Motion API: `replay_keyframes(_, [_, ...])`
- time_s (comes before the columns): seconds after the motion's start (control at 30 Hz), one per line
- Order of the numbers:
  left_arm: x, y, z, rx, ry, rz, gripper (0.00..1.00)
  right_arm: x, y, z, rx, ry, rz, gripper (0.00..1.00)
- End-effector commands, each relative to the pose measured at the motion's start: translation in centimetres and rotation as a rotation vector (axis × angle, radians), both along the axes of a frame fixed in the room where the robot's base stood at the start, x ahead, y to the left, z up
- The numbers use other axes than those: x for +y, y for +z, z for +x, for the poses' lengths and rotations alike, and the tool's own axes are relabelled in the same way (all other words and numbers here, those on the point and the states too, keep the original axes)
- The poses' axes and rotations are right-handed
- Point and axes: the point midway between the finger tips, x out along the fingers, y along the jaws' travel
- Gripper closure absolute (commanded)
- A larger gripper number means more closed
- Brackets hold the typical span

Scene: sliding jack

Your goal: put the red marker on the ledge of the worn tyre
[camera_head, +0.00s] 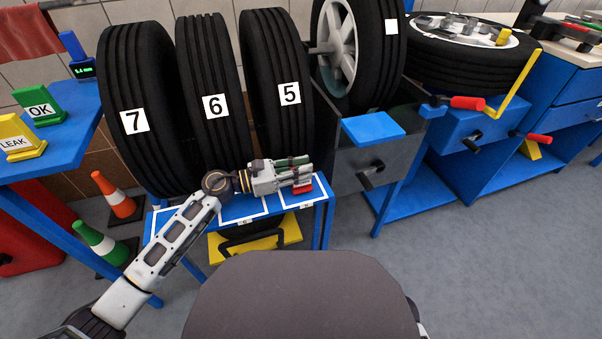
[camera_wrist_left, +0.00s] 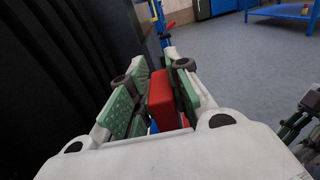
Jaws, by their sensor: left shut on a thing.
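My left gripper (camera_head: 300,176) is shut on the red marker (camera_head: 303,188), just above the right end of the blue ledge (camera_head: 240,206), in front of tyre 5 (camera_head: 276,85). In the left wrist view the red marker (camera_wrist_left: 160,100) sits between the green finger pads. I cannot tell whether the marker touches the ledge. Tyre 6 (camera_head: 208,75) and tyre 7 (camera_head: 142,80) stand upright to the left. Which tyre is worn does not show clearly. Part of what looks like my right gripper (camera_wrist_left: 292,125) is at the right edge of the left wrist view.
White outlined spaces mark the ledge. A grey box with a blue top (camera_head: 371,128) is close on the right. A blue table with a green OK block (camera_head: 39,104) and yellow LEAK block (camera_head: 18,138) is at left. Cones (camera_head: 116,194) stand below. The floor at right is clear.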

Motion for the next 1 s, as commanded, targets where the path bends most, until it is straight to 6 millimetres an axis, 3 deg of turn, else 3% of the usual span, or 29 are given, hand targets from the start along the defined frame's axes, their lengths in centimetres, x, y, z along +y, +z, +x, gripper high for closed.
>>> replay_keyframes(0.57, [0.00,-1.03,0.00,-0.001,0.000,-0.001,1.00,0.00,-0.80,-0.39,0.002,0.006,0.003,0.60])
replay_keyframes(0.6, [0.00,-1.07,-0.01,-0.001,0.000,-0.001,0.80,0.02,-0.81,-0.38,0.002,0.006,0.004,0.60])
replay_keyframes(0.77, [0.00,-0.99,0.00,-0.001,0.000,-0.001,0.60,0.07,-0.71,-0.36,0.002,0.005,0.005,0.60])
replay_keyframes(1.0, [0.00,-0.99,0.00,-0.001,0.000,-0.001,0.60,0.11,-0.62,-0.22,-0.001,0.004,0.007,0.60])
